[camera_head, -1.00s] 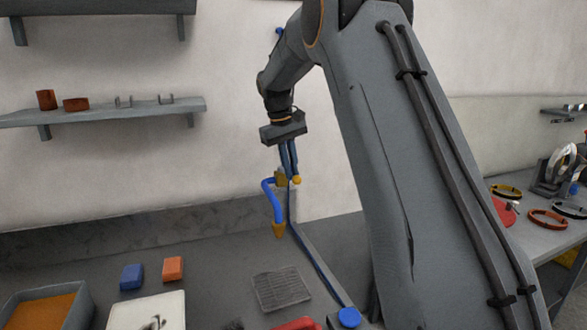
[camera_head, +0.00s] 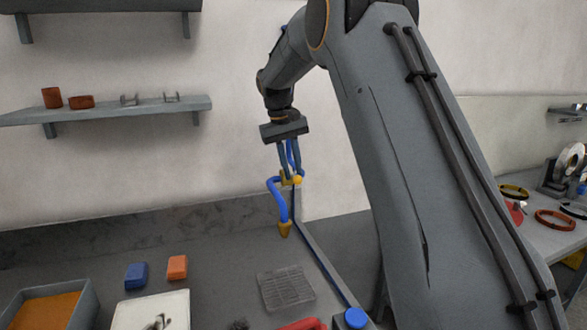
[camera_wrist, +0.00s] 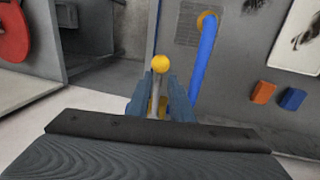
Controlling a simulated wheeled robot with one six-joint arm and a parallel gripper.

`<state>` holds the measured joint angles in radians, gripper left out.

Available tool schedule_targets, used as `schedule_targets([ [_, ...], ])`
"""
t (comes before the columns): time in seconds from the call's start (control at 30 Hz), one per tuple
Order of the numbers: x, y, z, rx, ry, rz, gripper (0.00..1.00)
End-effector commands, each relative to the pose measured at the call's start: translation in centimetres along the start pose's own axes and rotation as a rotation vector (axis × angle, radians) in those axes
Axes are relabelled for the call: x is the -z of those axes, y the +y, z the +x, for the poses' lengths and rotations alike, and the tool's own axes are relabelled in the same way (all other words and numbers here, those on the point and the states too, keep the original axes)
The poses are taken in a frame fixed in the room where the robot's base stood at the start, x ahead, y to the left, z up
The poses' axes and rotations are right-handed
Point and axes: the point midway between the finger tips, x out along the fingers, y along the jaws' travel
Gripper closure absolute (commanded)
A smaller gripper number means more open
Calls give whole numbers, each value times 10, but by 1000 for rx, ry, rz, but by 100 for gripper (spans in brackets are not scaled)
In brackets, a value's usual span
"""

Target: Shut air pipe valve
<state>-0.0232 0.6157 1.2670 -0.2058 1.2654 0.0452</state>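The air pipe valve (camera_head: 290,181) is a small yellow fitting with a round yellow knob, on top of a blue hose (camera_head: 279,200) that ends in a yellow nozzle (camera_head: 285,229). My gripper (camera_head: 290,172) points down just above the valve, fingers apart. In the wrist view my gripper (camera_wrist: 160,84) has a finger on each side of the valve's yellow part (camera_wrist: 161,106), partly hidden low between them. The knob (camera_wrist: 160,63) shows just past the fingertips. I cannot tell whether either finger touches the valve. The blue hose (camera_wrist: 203,60) runs right of the fingers.
The bench holds a grey grid plate (camera_head: 286,288), an orange block (camera_head: 177,267), a blue block (camera_head: 137,275), a white board (camera_head: 180,307) and a tray (camera_head: 88,307). A shelf (camera_head: 150,111) hangs on the wall. A side table (camera_head: 545,234) stands right.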

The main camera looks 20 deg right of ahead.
Motion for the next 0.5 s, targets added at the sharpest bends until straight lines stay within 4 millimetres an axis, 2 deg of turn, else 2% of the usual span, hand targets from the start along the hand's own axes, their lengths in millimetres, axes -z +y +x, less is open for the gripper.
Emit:
schedule_targets([
  [0.33,1,1,-1,0,3,0,72],
  [0.5,2,0,-16,0,6,0,72],
])
